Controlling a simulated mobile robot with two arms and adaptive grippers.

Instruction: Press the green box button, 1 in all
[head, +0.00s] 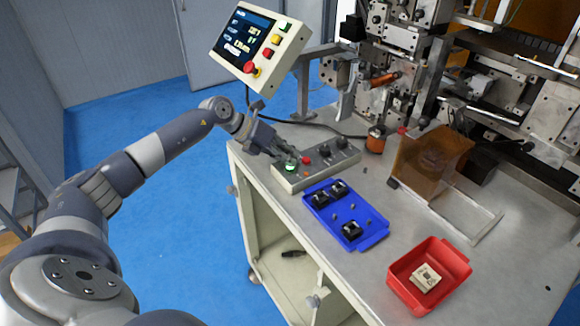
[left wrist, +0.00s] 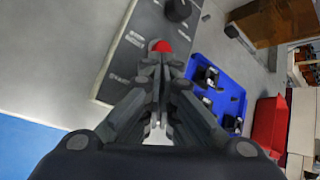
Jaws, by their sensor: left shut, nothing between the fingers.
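The control box (head: 318,168) is a grey box near the left edge of the table. Its green button (head: 291,168) shows at the box's left end in the head view. A red button (head: 307,160) and black knobs (head: 341,143) sit further along it. My left gripper (head: 287,158) is shut and empty, its fingertips pointing down right at the green button; I cannot tell whether they touch it. In the left wrist view the shut fingers (left wrist: 160,68) cover the green button, with the red button (left wrist: 160,46) just beyond the tips. My right gripper is not in view.
A blue tray (head: 372,235) with black parts lies just right of the box. A red bin (head: 455,258) stands further right. A screen panel (head: 284,59) with buttons hangs behind my left arm. The winder machine (head: 400,90) fills the back.

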